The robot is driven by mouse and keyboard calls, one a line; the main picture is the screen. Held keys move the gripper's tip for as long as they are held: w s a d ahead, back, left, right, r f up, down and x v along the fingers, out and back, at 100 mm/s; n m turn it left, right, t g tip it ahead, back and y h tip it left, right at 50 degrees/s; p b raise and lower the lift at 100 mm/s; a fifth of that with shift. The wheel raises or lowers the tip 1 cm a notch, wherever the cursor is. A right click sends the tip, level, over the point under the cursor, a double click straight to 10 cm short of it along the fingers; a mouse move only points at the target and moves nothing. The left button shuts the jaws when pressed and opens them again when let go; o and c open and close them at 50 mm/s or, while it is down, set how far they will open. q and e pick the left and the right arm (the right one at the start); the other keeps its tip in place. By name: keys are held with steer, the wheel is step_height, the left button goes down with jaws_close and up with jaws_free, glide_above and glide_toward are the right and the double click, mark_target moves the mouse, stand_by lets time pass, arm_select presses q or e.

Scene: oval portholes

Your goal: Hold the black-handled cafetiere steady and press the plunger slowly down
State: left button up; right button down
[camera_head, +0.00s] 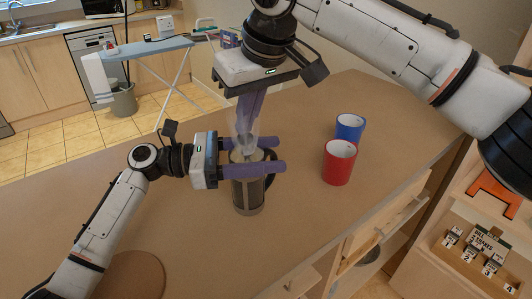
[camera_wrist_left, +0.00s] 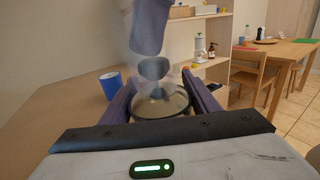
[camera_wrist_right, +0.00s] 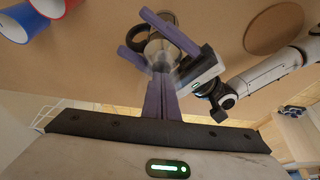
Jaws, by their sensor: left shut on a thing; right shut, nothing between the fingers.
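The cafetiere (camera_head: 249,196) stands upright on the counter, with a metal-framed body and a black handle (camera_head: 271,166) on its right side. My left gripper (camera_head: 282,156) is shut around its upper body, one finger on each side. The cafetiere's round top (camera_wrist_left: 160,104) shows between those fingers in the left wrist view. My right gripper (camera_head: 243,122) is shut and empty, pointing down over the top. A dark rounded knob (camera_wrist_left: 153,68) shows just below its fingertips. Pale haze blurs this area, so I cannot tell whether the fingertips touch the knob.
A red cup (camera_head: 340,164) and a blue cup (camera_head: 350,127) stand to the right of the cafetiere. A round brown board (camera_head: 130,276) lies at the near left. The counter between the cafetiere and cups is clear. An ironing board (camera_head: 150,47) stands beyond the counter.

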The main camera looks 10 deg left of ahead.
steer(key=shift+f, duration=0.25)
step_height(320, 180, up, 7)
stand_by(0.9)
arm_select(q)
steer(key=o, duration=1.7)
